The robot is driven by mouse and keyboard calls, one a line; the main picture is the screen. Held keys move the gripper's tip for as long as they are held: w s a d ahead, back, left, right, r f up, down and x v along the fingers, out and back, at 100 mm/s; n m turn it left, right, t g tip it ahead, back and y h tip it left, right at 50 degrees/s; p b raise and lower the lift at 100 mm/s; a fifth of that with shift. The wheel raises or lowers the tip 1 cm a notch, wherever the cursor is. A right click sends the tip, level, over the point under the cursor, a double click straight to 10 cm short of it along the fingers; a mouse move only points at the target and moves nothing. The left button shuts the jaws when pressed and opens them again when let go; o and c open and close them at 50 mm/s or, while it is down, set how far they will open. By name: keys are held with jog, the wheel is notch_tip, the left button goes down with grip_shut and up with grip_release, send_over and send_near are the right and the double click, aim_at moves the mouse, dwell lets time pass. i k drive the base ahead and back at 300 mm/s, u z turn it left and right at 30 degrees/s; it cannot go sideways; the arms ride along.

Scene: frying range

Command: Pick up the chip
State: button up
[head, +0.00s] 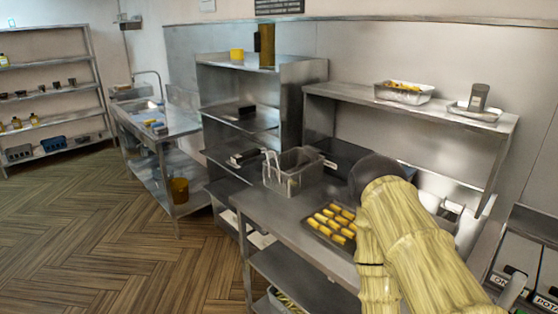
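Several yellow, stick-shaped chips (336,218) lie in rows on a dark tray (312,231) on the steel worktop. I cannot tell one chip apart as the task's own. My arm (415,240), with a yellow wood-like surface, reaches in from the lower right and covers the right side of the tray area. Its dark rounded joint (372,172) is behind the tray in the picture. My gripper is hidden, and I cannot see whether it holds anything.
A wire fry basket (293,171) stands left of the tray. A shelf (440,112) above holds a foil container (404,93) of yellow food and a small tray with a grey container (479,97). A steel rack (225,85) stands behind. The wooden floor (120,240) at left is clear.

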aim_at(323, 219)
jog(key=u, duration=0.95)
jog(key=k, duration=1.2)
jog(key=u, duration=1.05)
jog(key=i, duration=2.3)
jog(key=z, duration=0.55)
jog(key=i, duration=1.6)
jog(key=z, duration=1.1)
jog(key=i, duration=1.05)
jog(key=z, duration=1.95)
jog(key=i, duration=1.35)
jog(key=z, duration=0.65)
jog(key=i, duration=0.4)
